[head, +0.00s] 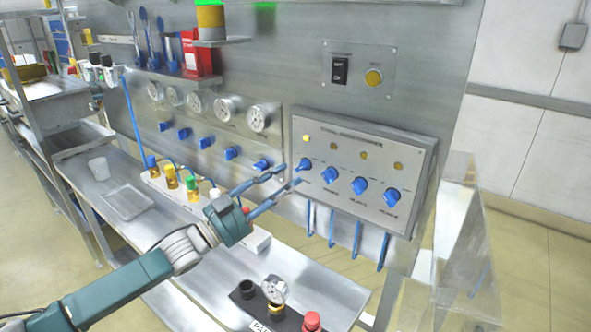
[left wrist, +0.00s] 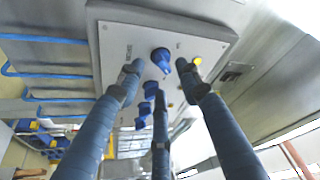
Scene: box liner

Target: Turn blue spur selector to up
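A grey selector panel (head: 340,205) on the metal wall carries a row of blue knobs. The leftmost knob (head: 305,165) sits under a lit yellow lamp (head: 306,138); more knobs (head: 330,174) follow to its right. The labels are too small to read, so I cannot tell which is the spur selector. My left gripper (head: 292,175) is open, its fingertips close to the leftmost knob. In the left wrist view a knob (left wrist: 160,58) shows between the spread fingers (left wrist: 160,80); contact is unclear. My right gripper is not in view.
Smaller blue valve knobs (head: 231,153) and gauges (head: 228,108) line the wall to the left. Blue tubes (head: 356,238) hang beneath the panel. A bench (head: 330,280) below holds colour-capped fittings (head: 172,177), a small gauge (head: 274,289) and a red button (head: 311,321).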

